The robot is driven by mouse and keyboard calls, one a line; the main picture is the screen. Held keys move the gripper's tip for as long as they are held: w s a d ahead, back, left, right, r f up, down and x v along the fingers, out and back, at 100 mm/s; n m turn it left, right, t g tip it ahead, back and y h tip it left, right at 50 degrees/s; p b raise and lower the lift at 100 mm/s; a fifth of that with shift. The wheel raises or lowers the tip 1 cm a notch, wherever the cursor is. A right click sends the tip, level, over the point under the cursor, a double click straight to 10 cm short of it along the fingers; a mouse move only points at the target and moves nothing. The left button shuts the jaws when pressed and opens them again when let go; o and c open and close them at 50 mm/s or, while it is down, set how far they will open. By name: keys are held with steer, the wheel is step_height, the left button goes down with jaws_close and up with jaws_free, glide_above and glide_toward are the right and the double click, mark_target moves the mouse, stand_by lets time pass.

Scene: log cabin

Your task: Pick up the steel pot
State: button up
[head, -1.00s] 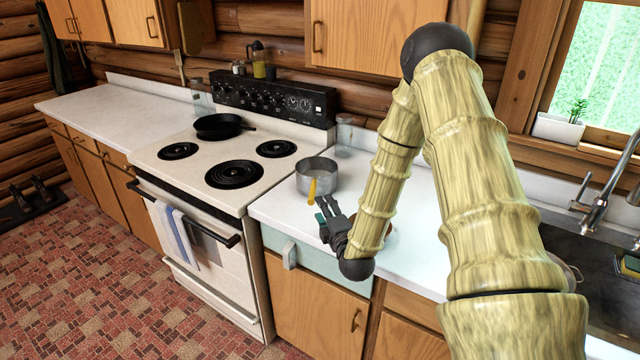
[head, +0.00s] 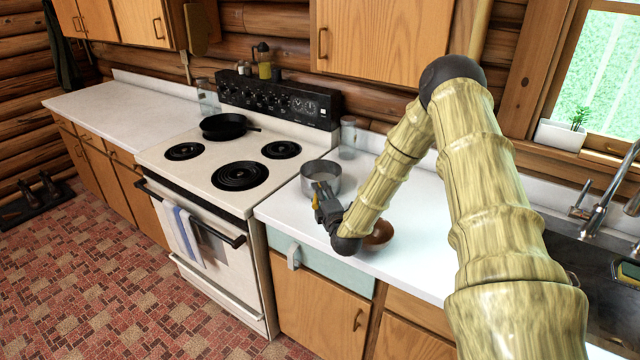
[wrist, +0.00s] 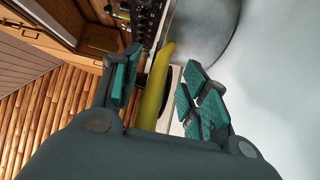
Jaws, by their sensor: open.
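The steel pot (head: 330,181) is a round grey pan standing on the white counter just right of the stove. Its yellow handle (head: 316,201) points toward the counter's front edge. My gripper (head: 322,192) is at the handle, on the near side of the pot. In the wrist view the yellow handle (wrist: 155,88) runs between the two open, teal-padded fingers (wrist: 160,85), with the pot's wall (wrist: 205,30) beyond. The fingers look apart from the handle. In the head view the gripper hides part of the handle and the pot's front.
A brown bowl (head: 379,233) sits on the counter close behind my wrist. A glass jar (head: 348,138) stands behind the pot. A black skillet (head: 224,126) is on the stove (head: 205,168). The sink (head: 590,270) is at the right.

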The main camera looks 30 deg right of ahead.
steer(key=shift+w, duration=0.25)
steer(key=shift+c, duration=0.2)
jaws_close()
